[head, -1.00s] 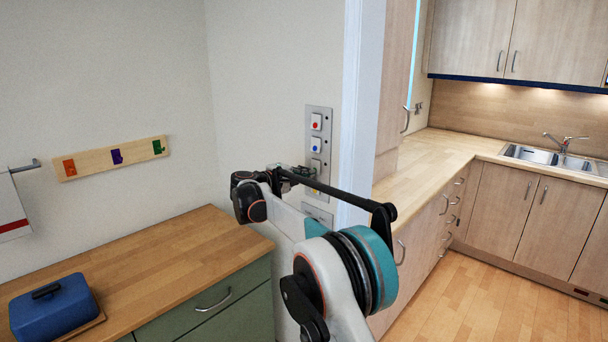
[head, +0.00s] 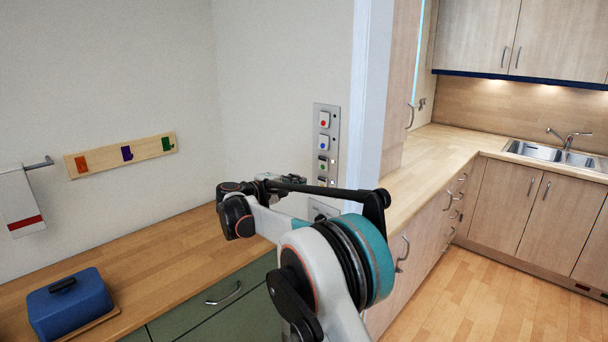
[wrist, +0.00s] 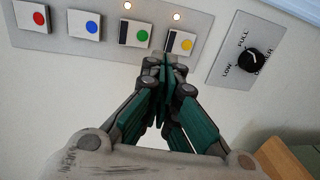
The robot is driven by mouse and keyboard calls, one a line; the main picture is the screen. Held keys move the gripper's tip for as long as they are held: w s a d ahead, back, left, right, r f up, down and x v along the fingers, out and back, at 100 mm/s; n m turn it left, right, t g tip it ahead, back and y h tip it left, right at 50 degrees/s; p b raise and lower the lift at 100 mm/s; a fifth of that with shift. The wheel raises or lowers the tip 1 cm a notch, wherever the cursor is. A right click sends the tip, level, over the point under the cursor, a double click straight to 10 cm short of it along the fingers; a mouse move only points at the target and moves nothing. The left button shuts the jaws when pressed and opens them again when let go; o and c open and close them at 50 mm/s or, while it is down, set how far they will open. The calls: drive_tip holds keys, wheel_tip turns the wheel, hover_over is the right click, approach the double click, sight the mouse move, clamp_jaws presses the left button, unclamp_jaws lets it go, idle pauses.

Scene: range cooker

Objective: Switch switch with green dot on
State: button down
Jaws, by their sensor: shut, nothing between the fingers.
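A grey switch panel (head: 316,150) on the wall carries a row of switches. The switch with the green dot (wrist: 136,34) shows a dark left side, as the yellow-dot switch (wrist: 180,43) does. A small lamp (wrist: 127,5) above the green-dot switch glows, and a second lamp (wrist: 177,17) glows above the yellow-dot one. The green-dot switch also shows in the head view (head: 322,164). My gripper (wrist: 164,64) is shut and empty, in front of the wall just below the green and yellow switches in the wrist view. Contact does not show; in the head view it appears apart from the panel.
The red-dot switch (wrist: 32,17) and blue-dot switch (wrist: 86,26) show no glowing lamp. A dial (wrist: 253,62) sits right of the panel. A wooden counter (head: 170,250) with a blue box (head: 70,305) lies below left. A white door frame (head: 361,90) stands right.

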drive_tip(key=v, duration=0.2)
drive_tip(key=f+v, duration=0.1)
drive_tip(key=v, duration=0.2)
drive_tip(key=shift+p, duration=0.3)
